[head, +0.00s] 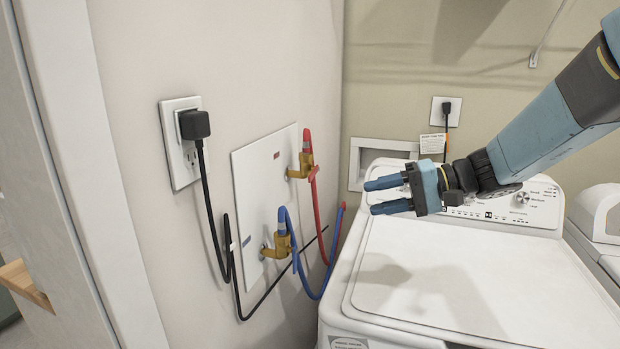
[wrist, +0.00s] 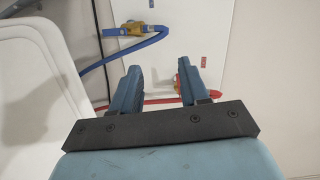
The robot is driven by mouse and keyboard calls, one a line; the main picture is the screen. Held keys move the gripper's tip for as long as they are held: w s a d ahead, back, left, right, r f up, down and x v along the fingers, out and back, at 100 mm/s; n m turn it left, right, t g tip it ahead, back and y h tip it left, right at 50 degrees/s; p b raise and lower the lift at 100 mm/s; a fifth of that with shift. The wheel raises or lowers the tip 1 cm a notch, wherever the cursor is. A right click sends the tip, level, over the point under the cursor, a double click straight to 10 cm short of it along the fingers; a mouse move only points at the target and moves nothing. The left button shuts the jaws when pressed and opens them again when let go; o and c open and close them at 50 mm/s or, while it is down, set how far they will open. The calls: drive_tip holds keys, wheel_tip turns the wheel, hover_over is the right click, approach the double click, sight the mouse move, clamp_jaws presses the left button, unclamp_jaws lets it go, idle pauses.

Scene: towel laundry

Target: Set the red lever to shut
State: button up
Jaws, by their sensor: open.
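The red lever (head: 306,140) is on the upper brass valve (head: 301,170) of the white wall panel (head: 256,190). In the wrist view the panel (wrist: 178,45) lies beyond my gripper (wrist: 163,72). A small part of the red-handled valve (wrist: 178,80) shows beside the right finger, which hides the rest, so the lever's angle is unclear there.
A blue lever (head: 281,221) sits on the lower brass valve (head: 277,246). Red (head: 322,225) and blue (head: 309,288) hoses loop from the valves. A black plug (head: 194,125) and its cord hang left of the panel. The white washer (head: 450,270) stands below my arm.

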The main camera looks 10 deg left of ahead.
sight(312, 177)
drive_tip(key=w+a+f+m+t+y, duration=0.15)
drive_tip(key=w+a+y, duration=0.3)
drive_tip(key=w, duration=0.45)
drive_tip(key=shift+n+t+h, duration=0.25)
drive_tip(key=shift+t+h, duration=0.2)
drive_tip(key=shift+t, duration=0.1)
drive_tip(key=a, duration=0.4)
drive_tip(key=w+a, duration=0.1)
drive_tip(key=a, duration=0.9)
drive_tip(key=shift+w, duration=0.15)
drive_tip(key=shift+c, duration=0.2)
clamp_jaws()
